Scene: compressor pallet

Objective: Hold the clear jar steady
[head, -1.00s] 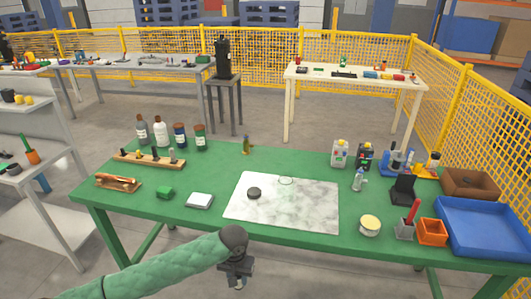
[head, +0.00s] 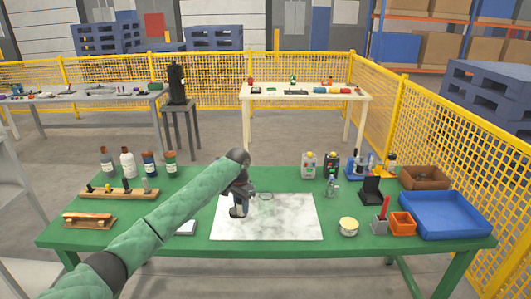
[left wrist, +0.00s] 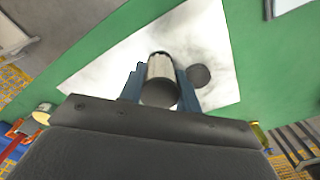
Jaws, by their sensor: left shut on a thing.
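The clear jar (head: 267,197) stands on the pale marbled mat (head: 295,218), its rim faintly visible just right of my left gripper (head: 250,199) in the head view. In the left wrist view, the see-through jar (left wrist: 162,72) lies between the two blue-grey fingers of my left gripper (left wrist: 161,94), which is shut on it. A black round lid (left wrist: 200,76) lies on the mat beside the jar, apart from it. My right gripper is not in view.
The green table (head: 330,247) carries several bottles at the back left, a wooden rack (head: 118,193), and a scale (head: 185,228) partly under my left arm. A cream tin (head: 348,227), orange bin (head: 402,224) and blue tray (head: 445,215) stand to the right.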

